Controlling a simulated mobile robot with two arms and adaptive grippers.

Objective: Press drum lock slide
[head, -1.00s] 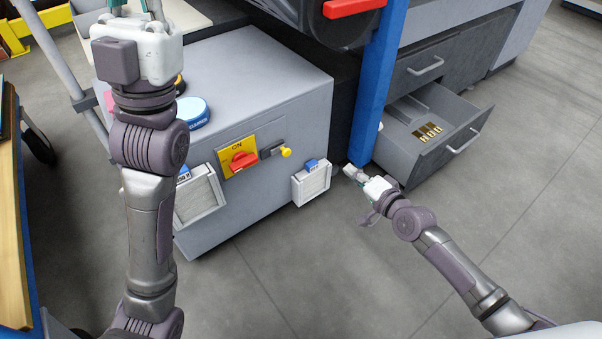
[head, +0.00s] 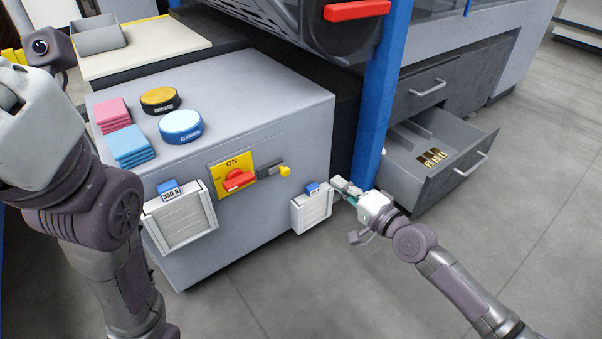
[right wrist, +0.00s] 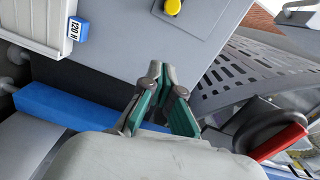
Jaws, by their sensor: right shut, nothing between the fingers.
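The drum lock slide (head: 270,170) is a dark plate with a yellow knob (head: 285,171) on the grey cabinet's front panel, right of a red rotary switch (head: 238,180) on a yellow plate. The knob also shows at the top of the right wrist view (right wrist: 172,6). My right gripper (head: 342,187) is shut and empty, right of the knob and beside the small right-hand box, apart from the knob. Its green-padded fingers show in the right wrist view (right wrist: 164,74). My left arm fills the left edge; its gripper's fingers are out of frame.
White boxes labelled 350 H (head: 180,220) and 120 H (head: 313,210) stick out from the cabinet (head: 240,110). A blue post (head: 380,90) stands close to my right gripper. An open drawer (head: 435,185) lies right of it. Tins and cloths lie on the cabinet top.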

